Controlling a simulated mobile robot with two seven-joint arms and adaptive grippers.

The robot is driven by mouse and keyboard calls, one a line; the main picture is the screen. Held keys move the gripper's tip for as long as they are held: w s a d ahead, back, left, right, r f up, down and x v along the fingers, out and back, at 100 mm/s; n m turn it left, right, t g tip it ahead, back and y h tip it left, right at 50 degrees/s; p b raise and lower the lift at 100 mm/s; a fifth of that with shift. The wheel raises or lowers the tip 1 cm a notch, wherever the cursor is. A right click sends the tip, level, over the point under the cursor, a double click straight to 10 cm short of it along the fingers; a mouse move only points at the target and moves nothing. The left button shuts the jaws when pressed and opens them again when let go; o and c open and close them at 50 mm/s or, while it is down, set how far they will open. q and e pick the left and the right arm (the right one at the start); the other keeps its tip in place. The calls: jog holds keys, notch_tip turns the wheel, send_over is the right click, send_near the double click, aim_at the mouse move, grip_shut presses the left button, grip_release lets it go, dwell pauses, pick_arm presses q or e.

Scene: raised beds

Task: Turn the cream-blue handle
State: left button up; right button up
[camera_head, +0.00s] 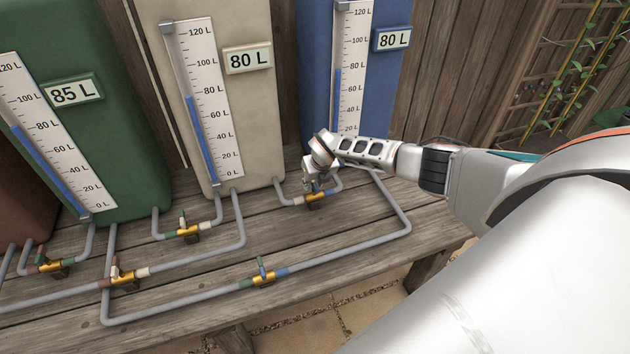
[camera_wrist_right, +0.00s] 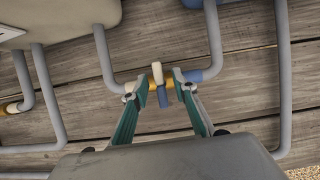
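The cream-blue handle (camera_wrist_right: 159,86) is a small lever, cream at one end and blue at the other, on a brass valve in a grey pipe. In the head view the brass valve (camera_head: 315,196) sits between the cream tank and the blue tank, and my gripper hides most of the handle. My right gripper (camera_wrist_right: 160,90) is open, with one fingertip on each side of the handle. A narrow gap seems to show on either side; contact is not clear. It also shows in the head view (camera_head: 317,176), just above the valve. My left gripper is not in view.
The cream tank (camera_head: 240,120), blue tank (camera_head: 385,75) and green tank (camera_head: 100,140) stand at the back of the wooden bench (camera_head: 350,275). Other valves sit nearby: a green-cream one (camera_head: 188,232), a red-cream one (camera_head: 125,281) and a green-blue one (camera_head: 263,277). Grey pipes run between them.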

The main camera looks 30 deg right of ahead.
jog(key=v, duration=1.2)
jog(key=shift+s, duration=0.15)
jog(key=shift+f, duration=0.1)
